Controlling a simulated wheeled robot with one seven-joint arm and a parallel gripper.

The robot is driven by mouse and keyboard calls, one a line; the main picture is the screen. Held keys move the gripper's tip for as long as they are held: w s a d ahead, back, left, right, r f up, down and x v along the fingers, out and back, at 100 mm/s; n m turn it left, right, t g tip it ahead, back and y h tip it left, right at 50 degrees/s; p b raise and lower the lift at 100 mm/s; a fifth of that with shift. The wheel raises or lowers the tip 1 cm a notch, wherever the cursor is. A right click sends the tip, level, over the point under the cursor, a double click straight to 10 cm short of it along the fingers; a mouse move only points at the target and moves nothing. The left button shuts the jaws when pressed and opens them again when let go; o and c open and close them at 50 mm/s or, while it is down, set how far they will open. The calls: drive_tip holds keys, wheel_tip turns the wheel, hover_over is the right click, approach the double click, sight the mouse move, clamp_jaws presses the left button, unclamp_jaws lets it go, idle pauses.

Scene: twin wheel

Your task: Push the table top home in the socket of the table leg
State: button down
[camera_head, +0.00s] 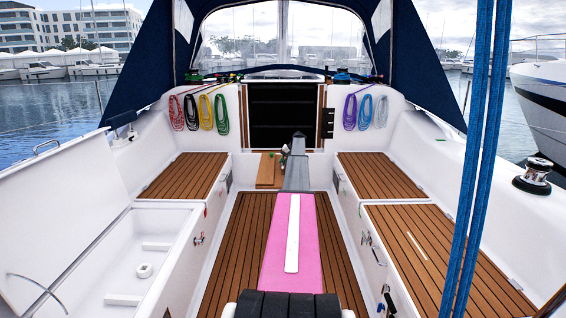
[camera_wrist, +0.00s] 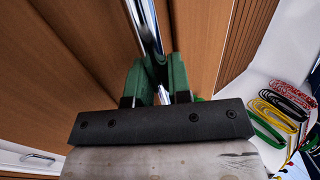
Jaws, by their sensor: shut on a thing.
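My gripper (camera_wrist: 157,62) has green fingers and is shut on a shiny chrome tube (camera_wrist: 146,22), which runs away between them in the wrist view. Brown wooden panels (camera_wrist: 215,40), which look like the table top, lie on both sides of the tube. In the head view my gripper (camera_head: 284,156) is small and partly hidden by my grey wrist. A smooth brown wooden piece (camera_head: 266,168) sits just left of it, below the dark companionway. I cannot tell the socket of the table leg or how the parts meet there.
Slatted benches stand left (camera_head: 185,176) and right (camera_head: 380,176). The slatted floor (camera_head: 238,245) is clear beside my arm. An open white locker (camera_head: 150,255) is at the lower left. Coiled ropes (camera_head: 206,112) hang beside the companionway (camera_head: 283,115). Blue ropes (camera_head: 478,130) cross the right foreground.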

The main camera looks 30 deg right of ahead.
drive_tip(key=shift+f, duration=0.95)
idle(0.4)
drive_tip(key=c, duration=1)
unclamp_jaws()
drive_tip(key=shift+f, duration=0.2)
drive_tip(key=v, duration=1.1)
drive_tip(key=shift+s+a, duration=0.1)
